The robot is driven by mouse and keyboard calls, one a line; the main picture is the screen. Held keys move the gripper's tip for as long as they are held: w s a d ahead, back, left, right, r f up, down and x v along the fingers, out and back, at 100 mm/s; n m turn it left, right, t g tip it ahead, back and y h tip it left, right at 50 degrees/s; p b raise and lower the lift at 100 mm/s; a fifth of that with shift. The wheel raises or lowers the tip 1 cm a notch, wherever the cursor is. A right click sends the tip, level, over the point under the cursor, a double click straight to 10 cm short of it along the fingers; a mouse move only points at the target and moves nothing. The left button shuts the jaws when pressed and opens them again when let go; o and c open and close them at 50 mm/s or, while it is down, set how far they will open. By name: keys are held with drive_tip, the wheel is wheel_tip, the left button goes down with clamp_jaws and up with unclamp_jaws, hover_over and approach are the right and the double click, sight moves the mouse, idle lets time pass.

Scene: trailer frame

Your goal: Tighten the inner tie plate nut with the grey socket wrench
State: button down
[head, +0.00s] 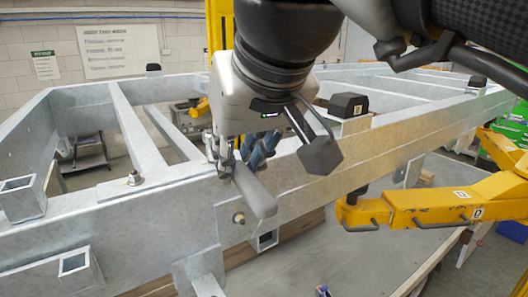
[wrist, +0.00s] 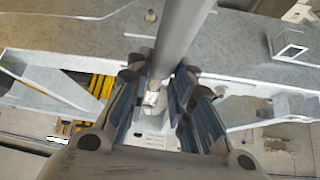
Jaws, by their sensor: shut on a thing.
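My gripper (head: 240,155) is shut on the grey socket wrench (head: 256,194), above the near beam of the trailer frame. The wrench's thick grey handle slants down to the right, in front of the beam. In the wrist view, the wrench (wrist: 183,35) runs up from between the fingers of my gripper (wrist: 163,88). Its socket end is hidden or too small to make out. One nut (head: 133,178) sits on top of the beam to the left. Another nut (head: 239,217) is on the beam's front face, just below the handle. I cannot tell which is the inner tie plate nut.
The galvanized trailer frame (head: 150,212) spans the view, with crossbars behind my gripper. A black box (head: 348,105) stands on it to the right. A yellow arm-like fixture (head: 430,205) reaches in from the right. The grey surface below the frame looks mostly clear.

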drive_tip(key=shift+r, duration=0.1)
drive_tip(key=shift+s+a+m+h, duration=0.15)
drive_tip(key=shift+a+m+h, duration=0.2)
drive_tip(key=shift+m, duration=0.15)
drive_tip(key=shift+w+d+n+p, duration=0.2)
drive_tip(key=shift+d+n+p, duration=0.15)
drive_tip(key=shift+n, duration=0.15)
drive_tip(key=c, duration=1.9)
unclamp_jaws()
drive_tip(key=shift+c, duration=0.2)
clamp_jaws()
drive_tip(key=shift+r, duration=0.1)
drive_tip(key=shift+s+r, duration=0.1)
drive_tip(key=shift+r, duration=0.15)
